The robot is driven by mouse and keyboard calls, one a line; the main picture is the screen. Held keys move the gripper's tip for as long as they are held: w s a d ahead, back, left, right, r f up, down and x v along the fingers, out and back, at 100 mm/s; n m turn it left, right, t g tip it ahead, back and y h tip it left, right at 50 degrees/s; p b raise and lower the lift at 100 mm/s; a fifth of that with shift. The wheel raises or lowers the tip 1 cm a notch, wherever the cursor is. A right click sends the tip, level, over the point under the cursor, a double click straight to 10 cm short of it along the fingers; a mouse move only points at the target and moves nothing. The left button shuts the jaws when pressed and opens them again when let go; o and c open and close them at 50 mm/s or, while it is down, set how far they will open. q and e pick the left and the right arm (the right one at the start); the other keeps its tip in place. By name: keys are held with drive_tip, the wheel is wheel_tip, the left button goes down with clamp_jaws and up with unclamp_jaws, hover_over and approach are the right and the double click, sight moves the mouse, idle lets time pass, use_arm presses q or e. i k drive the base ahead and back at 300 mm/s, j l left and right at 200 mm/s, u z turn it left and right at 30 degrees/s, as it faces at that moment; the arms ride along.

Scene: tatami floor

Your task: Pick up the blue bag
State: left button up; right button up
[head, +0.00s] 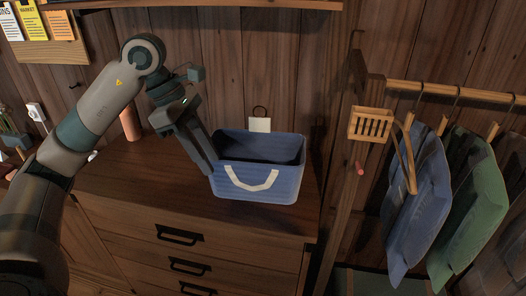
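The blue bag (250,190) stands upright and open-topped on the wooden dresser, with a pale strap handle on its front face and another small loop at the back. My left gripper (211,164) comes in from the upper left and points down at the bag's left side. Its fingertips are at or very near the left rim; I cannot tell whether they touch it. The gap between the fingers does not show clearly. The bag's interior is dark. My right gripper is not in view.
The dresser top (130,175) is mostly clear left of the bag. A wooden rack post (345,180) stands to the right, with a small slatted wooden basket (370,125) on it. Blue (415,210) and green (468,200) garments hang beyond. A shelf edge runs above.

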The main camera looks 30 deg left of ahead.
sight(256, 155)
drive_tip(key=i+j, duration=0.15)
drive_tip(key=i, duration=0.3)
drive_tip(key=i+j, duration=0.2)
drive_tip(key=i, duration=0.25)
